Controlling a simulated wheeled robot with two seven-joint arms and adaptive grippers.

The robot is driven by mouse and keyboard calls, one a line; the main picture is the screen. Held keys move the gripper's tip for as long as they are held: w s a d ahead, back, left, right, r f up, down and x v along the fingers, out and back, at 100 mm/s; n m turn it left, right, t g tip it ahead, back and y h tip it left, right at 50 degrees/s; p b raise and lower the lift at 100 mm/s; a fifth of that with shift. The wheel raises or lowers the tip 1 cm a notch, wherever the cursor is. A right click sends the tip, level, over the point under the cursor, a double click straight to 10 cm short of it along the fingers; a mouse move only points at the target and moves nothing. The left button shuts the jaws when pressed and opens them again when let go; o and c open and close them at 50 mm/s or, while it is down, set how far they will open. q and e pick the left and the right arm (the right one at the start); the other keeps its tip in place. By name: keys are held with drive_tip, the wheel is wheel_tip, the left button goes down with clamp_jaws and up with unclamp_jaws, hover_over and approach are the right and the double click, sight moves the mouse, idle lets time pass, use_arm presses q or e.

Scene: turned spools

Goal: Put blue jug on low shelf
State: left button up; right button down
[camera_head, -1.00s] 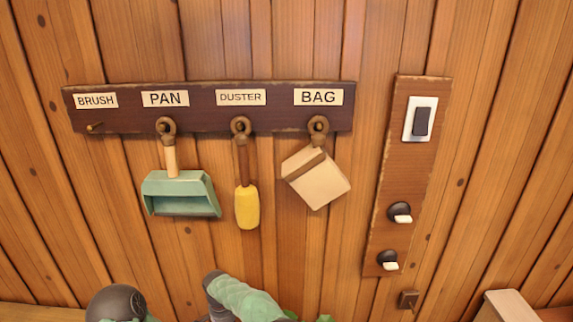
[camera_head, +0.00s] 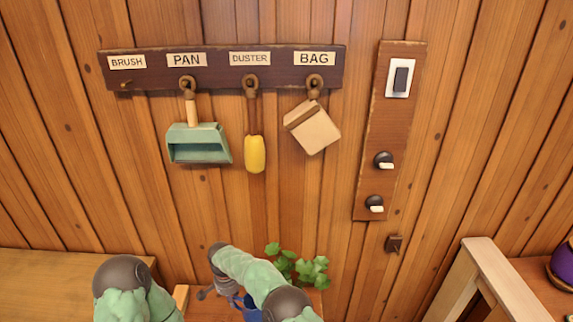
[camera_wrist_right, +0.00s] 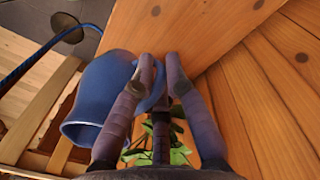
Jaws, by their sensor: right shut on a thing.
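The blue jug (camera_head: 245,307) shows only in part at the bottom of the head view, behind my right arm. In the right wrist view the jug (camera_wrist_right: 92,95) lies tilted at the left, its wide mouth toward the lower left. My right gripper (camera_wrist_right: 159,62) has its fingers on either side of the jug's handle and is shut on it. I cannot tell which surface is the low shelf.
A green plant (camera_head: 300,268) stands close behind my right arm. A wooden top (camera_head: 60,280) runs along the wall at left. A pale wooden frame (camera_head: 485,275) and a purple pot (camera_head: 562,266) are at right. A rack (camera_head: 220,68) with hanging tools is on the wall.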

drive_tip(key=shift+w+d+r, duration=0.15)
drive_tip(key=shift+w+d, duration=0.1)
drive_tip(key=shift+d, duration=0.1)
drive_tip(key=d+r+n+b, duration=0.2)
drive_tip(key=d+b, duration=0.3)
drive_tip(key=d, duration=1.5)
drive_tip(key=s+d+n+b, duration=0.2)
drive_tip(key=s+d+b, duration=0.1)
drive_tip(key=s+d, duration=1.1)
drive_tip(key=shift+s+d+f+n, duration=0.25)
drive_tip(key=shift+d+n, duration=0.15)
drive_tip(key=shift+d, duration=0.8)
drive_tip(key=shift+w+r, duration=0.1)
